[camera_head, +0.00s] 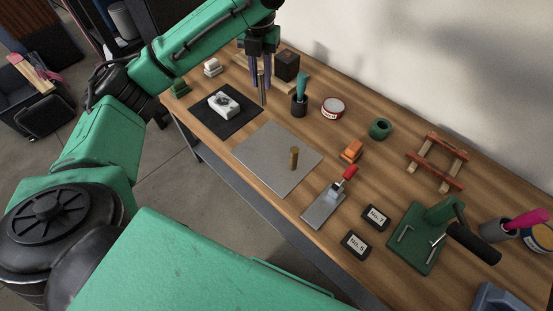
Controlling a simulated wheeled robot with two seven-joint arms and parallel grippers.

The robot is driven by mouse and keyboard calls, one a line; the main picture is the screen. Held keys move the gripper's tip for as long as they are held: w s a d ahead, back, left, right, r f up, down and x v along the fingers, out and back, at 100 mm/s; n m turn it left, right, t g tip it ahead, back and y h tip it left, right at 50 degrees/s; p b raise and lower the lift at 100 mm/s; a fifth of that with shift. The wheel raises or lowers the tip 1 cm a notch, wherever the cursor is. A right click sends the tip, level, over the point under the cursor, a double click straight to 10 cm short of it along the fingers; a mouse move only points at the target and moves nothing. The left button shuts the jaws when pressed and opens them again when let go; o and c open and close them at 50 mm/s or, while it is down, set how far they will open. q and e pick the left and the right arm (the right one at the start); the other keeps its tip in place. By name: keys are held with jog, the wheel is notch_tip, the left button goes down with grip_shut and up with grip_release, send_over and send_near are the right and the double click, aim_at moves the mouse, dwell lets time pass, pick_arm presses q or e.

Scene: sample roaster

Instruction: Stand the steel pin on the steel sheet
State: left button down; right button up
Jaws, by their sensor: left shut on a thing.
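The steel pin (262,88) is a thin grey rod, roughly upright, at the back left of the bench. My left gripper (260,74) points down and is shut on its upper part. The pin's lower end shows just right of a black mat; I cannot tell whether it touches the bench. The steel sheet (262,160) is a flat grey plate lying nearer the bench's front edge, in front of and to the right of the gripper. A brass-coloured pin (294,158) stands upright on its right part. My right gripper is not in view.
The black mat (209,123) bears a white lump (223,104). A dark cup (299,106) with a teal item stands right of the pin. Most of the sheet is bare.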

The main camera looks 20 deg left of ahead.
aim_at(262, 104)
pick_arm(q)
jog(key=shift+s+f+m, duration=0.1)
jog(key=shift+m, duration=0.4)
notch_tip(262, 104, down, 7)
jog(key=shift+a+r+b, duration=0.1)
jog(key=shift+b, duration=0.55)
notch_tip(262, 104, down, 13)
jog(key=shift+r, duration=0.2)
jog(key=c, duration=0.7)
grip_release()
jog(key=shift+c, duration=0.2)
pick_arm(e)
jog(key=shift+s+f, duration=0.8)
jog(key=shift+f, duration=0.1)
pick_arm(q)
jog(key=shift+r, duration=0.1)
notch_tip(262, 104, up, 12)
jog(key=shift+f, duration=0.1)
